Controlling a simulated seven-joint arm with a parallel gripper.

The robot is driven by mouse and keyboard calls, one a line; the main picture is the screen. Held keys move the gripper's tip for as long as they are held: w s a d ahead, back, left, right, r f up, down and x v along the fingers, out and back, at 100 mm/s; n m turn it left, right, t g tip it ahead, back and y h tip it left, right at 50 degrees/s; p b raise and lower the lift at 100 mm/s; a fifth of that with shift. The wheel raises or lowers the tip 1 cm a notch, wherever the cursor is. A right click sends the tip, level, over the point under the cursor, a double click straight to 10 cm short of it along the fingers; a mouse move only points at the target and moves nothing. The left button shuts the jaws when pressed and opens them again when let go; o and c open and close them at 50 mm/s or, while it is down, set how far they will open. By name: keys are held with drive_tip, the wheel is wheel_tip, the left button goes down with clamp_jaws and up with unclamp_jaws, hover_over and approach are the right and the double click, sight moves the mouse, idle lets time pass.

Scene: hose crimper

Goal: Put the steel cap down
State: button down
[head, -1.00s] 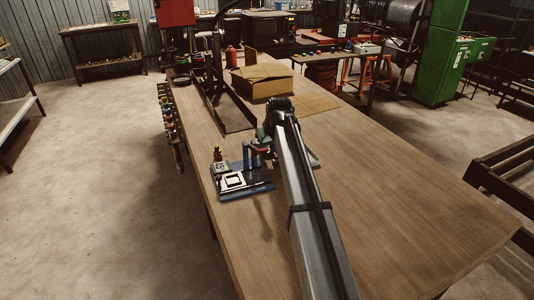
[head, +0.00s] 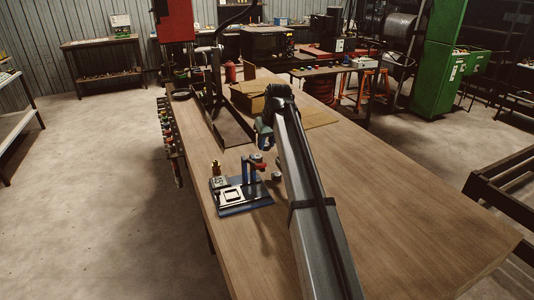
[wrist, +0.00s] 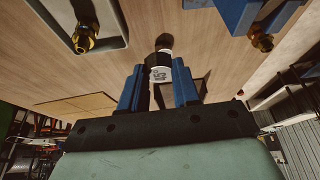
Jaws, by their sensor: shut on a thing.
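The steel cap (wrist: 159,61) shows in the wrist view as a short light cylinder with a dark mark on its near side and a dark far end. My gripper (wrist: 157,74) is shut on it, with one blue finger on each side. The wood tabletop lies beyond the cap; I cannot tell whether the cap touches it. A small grey round thing (head: 277,176) shows there beside the arm, right of the blue fixture (head: 252,209).
A brass fitting (wrist: 84,38) sits in a pale-rimmed tray at the upper left of the wrist view, and another (wrist: 262,42) at the upper right by blue fixture parts. A cardboard box (head: 247,96) stands farther back. The table's right side (head: 400,205) is clear.

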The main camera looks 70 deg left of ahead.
drive_tip(key=w+d+r+m, duration=0.1)
drive_tip(key=w+d+r, duration=0.1)
drive_tip(key=w+d, duration=0.6)
drive_tip(key=shift+w+d+f, duration=0.1)
drive_tip(key=shift+w+f, duration=0.15)
drive_tip(key=shift+f, duration=1.4)
drive_tip(key=shift+w+a+f, duration=0.1)
drive_tip(key=shift+w+f, duration=0.2)
drive_tip(key=shift+f, duration=1.3)
drive_tip(key=shift+w+d+f, duration=0.1)
drive_tip(key=shift+w+f, duration=0.15)
drive_tip(key=shift+f, duration=1.4)
drive_tip(key=shift+f, duration=0.1)
drive_tip(key=c, duration=0.8)
unclamp_jaws()
drive_tip(key=v, duration=1.2)
drive_tip(key=shift+s, duration=0.2)
